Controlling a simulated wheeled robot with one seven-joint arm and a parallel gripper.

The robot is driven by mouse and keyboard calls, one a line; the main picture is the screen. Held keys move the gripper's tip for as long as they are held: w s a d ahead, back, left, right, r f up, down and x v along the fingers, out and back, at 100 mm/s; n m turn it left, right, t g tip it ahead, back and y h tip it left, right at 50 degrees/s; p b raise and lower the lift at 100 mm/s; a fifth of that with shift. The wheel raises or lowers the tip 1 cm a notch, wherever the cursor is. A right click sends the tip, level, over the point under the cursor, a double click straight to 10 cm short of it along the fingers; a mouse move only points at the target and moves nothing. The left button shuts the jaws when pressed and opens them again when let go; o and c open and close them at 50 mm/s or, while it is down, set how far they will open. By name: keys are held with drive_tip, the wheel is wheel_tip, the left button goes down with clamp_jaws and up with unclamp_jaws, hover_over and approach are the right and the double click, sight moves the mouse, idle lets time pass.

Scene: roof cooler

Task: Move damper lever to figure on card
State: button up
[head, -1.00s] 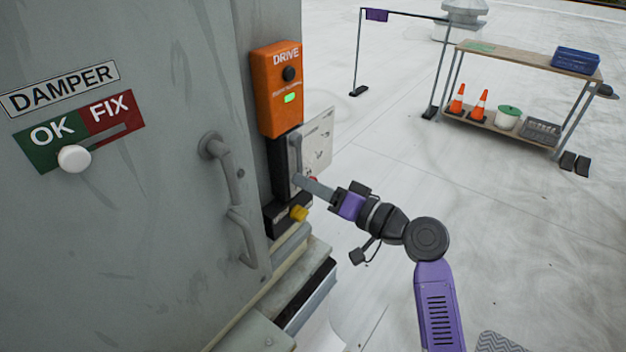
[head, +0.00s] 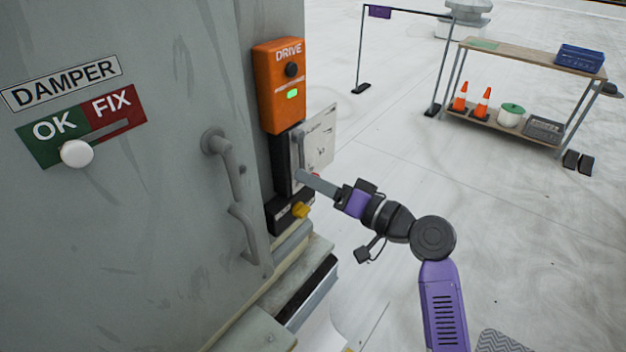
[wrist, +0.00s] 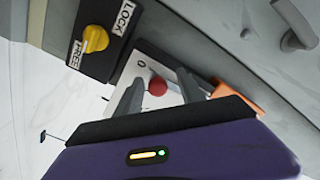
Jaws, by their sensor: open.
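A red round knob (wrist: 158,85), seemingly the damper lever's end, shows in the wrist view against a white plate (wrist: 142,63) marked with a 0. In the head view my gripper (head: 303,178) reaches left to the plate's lower part. I make out no card with a readable figure.
A yellow selector (wrist: 95,38) between LOCK and FREE sits beside the plate. An orange DRIVE box (head: 281,85) is above. The grey cabinet door has a handle (head: 232,185) and a DAMPER OK/FIX slider with a white knob (head: 77,154) at OK. A shelf table (head: 530,58) stands far right.

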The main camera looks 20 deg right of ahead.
drive_tip(key=b+v, duration=0.1)
drive_tip(key=v, duration=0.6)
drive_tip(key=shift+b, duration=0.35)
drive_tip(key=shift+d+r, duration=0.1)
drive_tip(key=shift+d, duration=0.05)
